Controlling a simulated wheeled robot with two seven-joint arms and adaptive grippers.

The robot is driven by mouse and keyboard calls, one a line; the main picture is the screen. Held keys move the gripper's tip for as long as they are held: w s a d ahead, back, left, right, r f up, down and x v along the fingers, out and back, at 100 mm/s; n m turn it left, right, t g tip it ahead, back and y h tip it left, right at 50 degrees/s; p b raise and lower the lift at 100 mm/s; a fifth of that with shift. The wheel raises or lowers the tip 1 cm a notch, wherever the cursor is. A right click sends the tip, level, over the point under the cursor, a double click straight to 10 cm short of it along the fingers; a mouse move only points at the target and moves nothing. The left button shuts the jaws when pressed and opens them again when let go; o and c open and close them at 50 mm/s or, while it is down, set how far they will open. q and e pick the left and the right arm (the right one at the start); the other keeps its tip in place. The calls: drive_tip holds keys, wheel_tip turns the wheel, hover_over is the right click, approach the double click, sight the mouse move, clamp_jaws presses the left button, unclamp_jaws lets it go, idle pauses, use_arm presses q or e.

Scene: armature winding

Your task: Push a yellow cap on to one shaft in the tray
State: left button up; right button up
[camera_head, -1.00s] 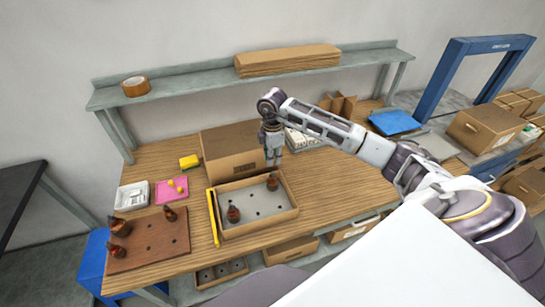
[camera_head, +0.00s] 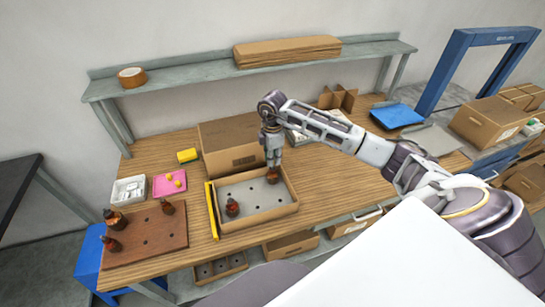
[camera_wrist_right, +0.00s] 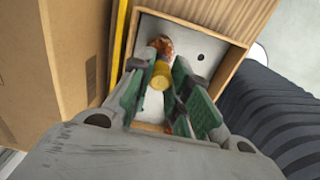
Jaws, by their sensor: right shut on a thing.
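The shallow cardboard tray (camera_head: 284,207) holds two dark red-brown armatures with shafts, one near the front left (camera_head: 232,207) and one at the back right (camera_head: 272,176). My right gripper (camera_head: 273,164) points down just over the back-right armature and partly hides it. In the right wrist view, the fingers are shut on a yellow cap (camera_wrist_right: 161,76). A copper-coloured armature (camera_wrist_right: 161,45) shows just beyond the cap; whether they touch I cannot tell. Part of another reddish piece shows by the right finger. My left gripper is not in view.
A tall carton (camera_head: 230,142) stands behind the tray, with a yellow strip (camera_head: 211,209) along its left side. Further left are a pink mat (camera_head: 160,190) with yellow caps, a white bin (camera_head: 128,190) and a brown board (camera_head: 145,252) with several armatures.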

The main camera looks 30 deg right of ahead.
drive_tip(key=shift+f+b, duration=0.8)
drive_tip(key=shift+f, duration=0.6)
idle(0.4)
drive_tip(key=o, duration=0.7)
drive_tip(key=shift+o, duration=0.2)
drive_tip(key=shift+r, duration=0.15)
drive_tip(key=shift+r, duration=5.9)
drive_tip(key=shift+r, duration=0.1)
wheel_tip(320, 180, up, 12)
